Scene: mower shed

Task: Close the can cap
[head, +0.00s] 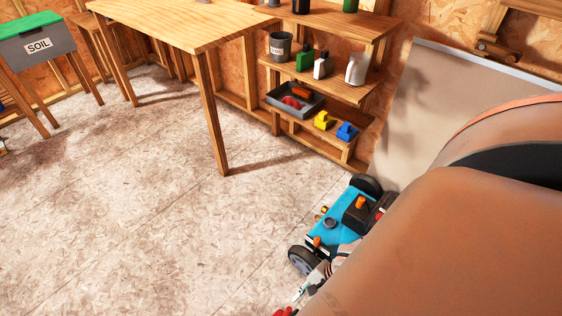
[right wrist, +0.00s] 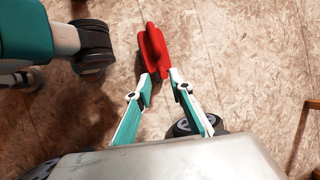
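My right gripper (right wrist: 165,77) is in the right wrist view above the floor, its teal and white fingers drawn close together at the tips. A red piece (right wrist: 154,45) is at the tips; I cannot tell if it is held, part of the fingers, or beyond them. In the head view my right arm hides much of the lower right, and only a bit of the right gripper (head: 296,297) shows at the bottom edge. I cannot make out a can or its cap with certainty. My left gripper is not in view.
A blue wheeled mower (head: 345,228) stands close beside my right arm. A wooden shelf (head: 340,95) with bottles and a grey tray (head: 272,97) is behind it. A wooden table (head: 175,22) and a green-lidded soil box (head: 35,42) stand left. The left floor is clear.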

